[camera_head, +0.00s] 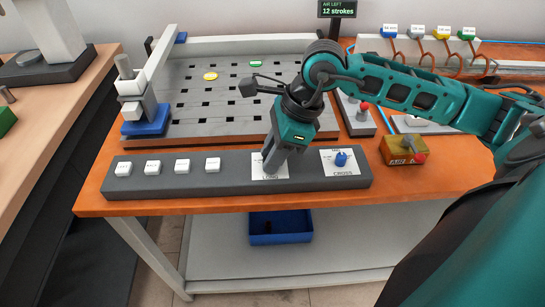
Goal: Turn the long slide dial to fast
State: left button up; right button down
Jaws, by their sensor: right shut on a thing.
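The long slide dial sits on a white plate marked LONG (257,173) on the grey control panel (235,176) at the table's front. My right gripper (271,170) reaches down onto this plate with its fingers shut on the dial, which they hide. The dial's setting cannot be read. To its right a blue dial (341,159) stands on a plate marked CROSS (345,170). My left gripper is not in view.
Several white buttons (183,166) line the panel's left part. Behind it lies a grey plate with holes (205,115), bearing a yellow disc (210,76) and a green disc (256,64). A yellow box with a red knob (402,150) stands right. A blue bin (281,238) sits below.

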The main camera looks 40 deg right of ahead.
jog(key=shift+f+m+t+b, duration=0.1)
jog(key=shift+m+t+b, duration=0.3)
jog(key=shift+m+b, duration=0.5)
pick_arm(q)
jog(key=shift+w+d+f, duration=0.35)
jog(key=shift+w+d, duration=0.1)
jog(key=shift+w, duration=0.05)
pick_arm(e)
jog(key=shift+m+h, duration=0.4)
jog(key=shift+m, duration=0.4)
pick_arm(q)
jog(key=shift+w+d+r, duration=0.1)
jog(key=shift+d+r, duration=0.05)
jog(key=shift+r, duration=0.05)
pick_arm(e)
jog(key=c, duration=0.9)
grip_release()
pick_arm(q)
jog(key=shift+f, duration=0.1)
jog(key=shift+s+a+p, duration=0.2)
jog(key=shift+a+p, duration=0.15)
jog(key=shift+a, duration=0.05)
pick_arm(e)
jog(key=v, duration=1.3)
jog(key=shift+s+a, duration=0.15)
jog(key=shift+s, duration=0.1)
